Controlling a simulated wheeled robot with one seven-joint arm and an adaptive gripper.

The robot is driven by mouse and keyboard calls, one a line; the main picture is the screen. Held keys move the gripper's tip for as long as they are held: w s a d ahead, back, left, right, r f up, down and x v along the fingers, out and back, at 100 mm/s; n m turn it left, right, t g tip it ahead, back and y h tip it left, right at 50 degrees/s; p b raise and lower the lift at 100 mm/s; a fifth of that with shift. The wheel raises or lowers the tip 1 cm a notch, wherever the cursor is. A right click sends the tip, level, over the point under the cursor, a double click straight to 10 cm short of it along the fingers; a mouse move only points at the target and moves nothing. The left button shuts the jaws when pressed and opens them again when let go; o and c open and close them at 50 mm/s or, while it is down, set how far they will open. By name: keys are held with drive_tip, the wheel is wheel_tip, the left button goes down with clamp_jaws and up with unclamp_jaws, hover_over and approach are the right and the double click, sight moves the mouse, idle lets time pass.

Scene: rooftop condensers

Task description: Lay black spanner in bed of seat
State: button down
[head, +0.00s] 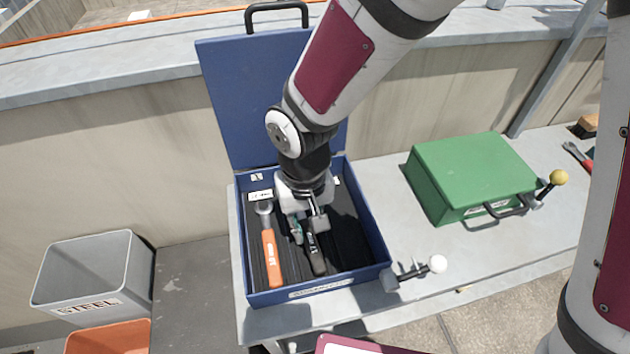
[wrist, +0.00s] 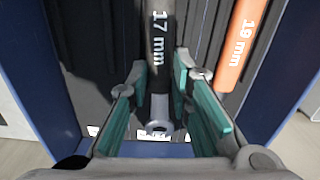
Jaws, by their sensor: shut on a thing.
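The black spanner (head: 316,258), marked 17 mm in the wrist view (wrist: 159,35), is inside the open blue toolbox (head: 385,240). My gripper (head: 307,228) reaches down into the box, its green-padded fingers (wrist: 160,75) on both sides of the spanner near its metal end, shut on it. The spanner lies roughly along the dark slotted lining (head: 350,235). I cannot tell whether it touches the bottom of a bed. An orange spanner (head: 270,258), marked 19 mm (wrist: 240,45), lies in the bed to its left in the head view. My gripper hides part of the lining.
The box's raised lid (head: 235,100) stands behind my arm. A closed green case (head: 470,170) and a white-knobbed clamp (head: 412,272) are to the right on the ledge. A grey STEEL bin (head: 95,275) and an orange bin (head: 110,338) stand to the left.

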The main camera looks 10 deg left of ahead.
drive_tip(key=shift+f+b, duration=0.3)
drive_tip(key=shift+f, duration=0.1)
idle(0.4)
drive_tip(key=c, duration=1.4)
unclamp_jaws()
drive_tip(key=shift+o, duration=0.2)
